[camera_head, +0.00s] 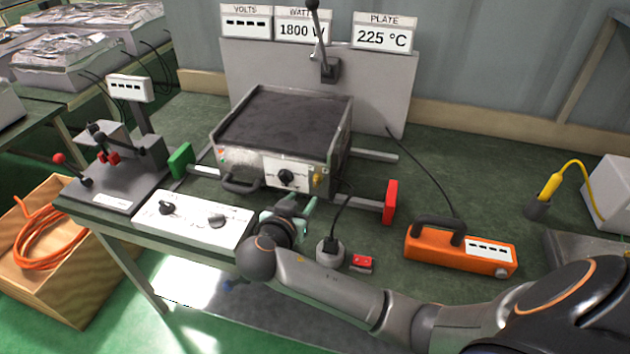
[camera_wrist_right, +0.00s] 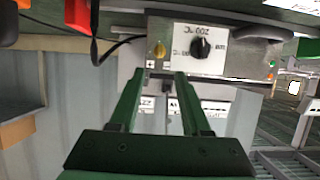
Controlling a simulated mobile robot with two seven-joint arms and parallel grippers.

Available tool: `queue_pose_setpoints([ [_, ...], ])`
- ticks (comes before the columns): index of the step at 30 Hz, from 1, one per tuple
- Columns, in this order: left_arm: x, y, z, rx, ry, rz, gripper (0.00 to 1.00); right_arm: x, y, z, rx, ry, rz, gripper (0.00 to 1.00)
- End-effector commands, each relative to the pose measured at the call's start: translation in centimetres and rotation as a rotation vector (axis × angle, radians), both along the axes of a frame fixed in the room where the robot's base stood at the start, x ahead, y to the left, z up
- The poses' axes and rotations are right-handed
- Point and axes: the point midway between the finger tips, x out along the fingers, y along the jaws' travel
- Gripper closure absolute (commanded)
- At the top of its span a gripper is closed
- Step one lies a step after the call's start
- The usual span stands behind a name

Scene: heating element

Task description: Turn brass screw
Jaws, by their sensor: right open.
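The brass screw (camera_head: 317,180) sits on the front of the grey heating plate unit (camera_head: 240,160), right of its black knob (camera_head: 286,177). In the right wrist view, which is upside down, the brass screw (camera_wrist_right: 160,49) shows just beyond the fingertips, roughly in line with the gap between them. My right gripper (camera_head: 302,207) is in front of the unit, below and left of the screw in the head view. In the wrist view its green fingers (camera_wrist_right: 164,77) are open and empty, apart from the screw. My left gripper is not in view.
A white control box (camera_head: 193,222) lies in front of the unit. A red end block (camera_head: 390,201) on a rail stands to the right, a green one (camera_head: 181,160) to the left. A socket with a black cable (camera_head: 330,250) and an orange case (camera_head: 460,250) are at right.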

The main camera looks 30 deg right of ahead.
Motion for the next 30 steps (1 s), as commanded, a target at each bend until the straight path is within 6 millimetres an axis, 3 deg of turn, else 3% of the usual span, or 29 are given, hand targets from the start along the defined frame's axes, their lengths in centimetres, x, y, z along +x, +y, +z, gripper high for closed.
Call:
queue_pose_setpoints([
  [13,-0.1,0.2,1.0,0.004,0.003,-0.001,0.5,5.2,-6.3,-3.2,-0.002,0.001,-0.002,0.53],
  [19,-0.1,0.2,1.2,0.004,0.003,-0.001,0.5,6.3,-7.5,-3.9,-0.001,-0.001,-0.002,0.53],
  [30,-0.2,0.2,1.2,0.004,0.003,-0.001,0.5,6.5,-7.7,-4.1,0.001,0.0,0.0,0.55],
])
